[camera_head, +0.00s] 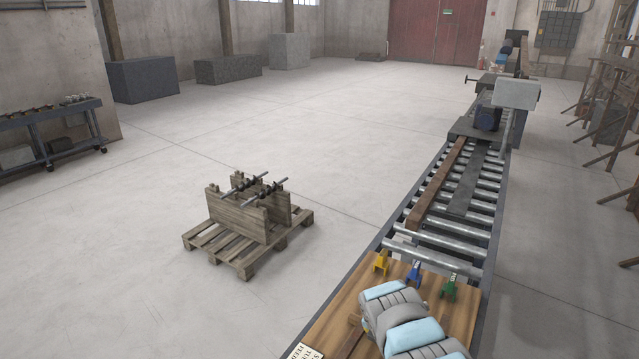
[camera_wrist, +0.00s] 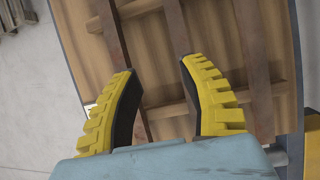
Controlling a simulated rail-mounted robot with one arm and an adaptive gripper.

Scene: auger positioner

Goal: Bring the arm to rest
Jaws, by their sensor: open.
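My gripper (camera_wrist: 158,70) shows in the wrist view with two yellow ribbed fingers with dark inner pads. The fingers are spread apart with nothing between them. They are over a wooden board (camera_wrist: 70,35) crossed by dark brown strips (camera_wrist: 172,35). I cannot tell how high above the board they are. In the head view, my grey and light blue arm is folded over the board (camera_head: 345,300) at the near end of the roller conveyor, at the bottom. The fingers are hidden there.
Yellow (camera_head: 381,262), blue (camera_head: 413,272) and green (camera_head: 449,287) brackets stand along the board's far edge. The roller conveyor (camera_head: 450,235) runs to a machine (camera_head: 485,115). A pallet (camera_head: 240,262) with wooden stands and rods is on the floor to the left. Wide floor is free.

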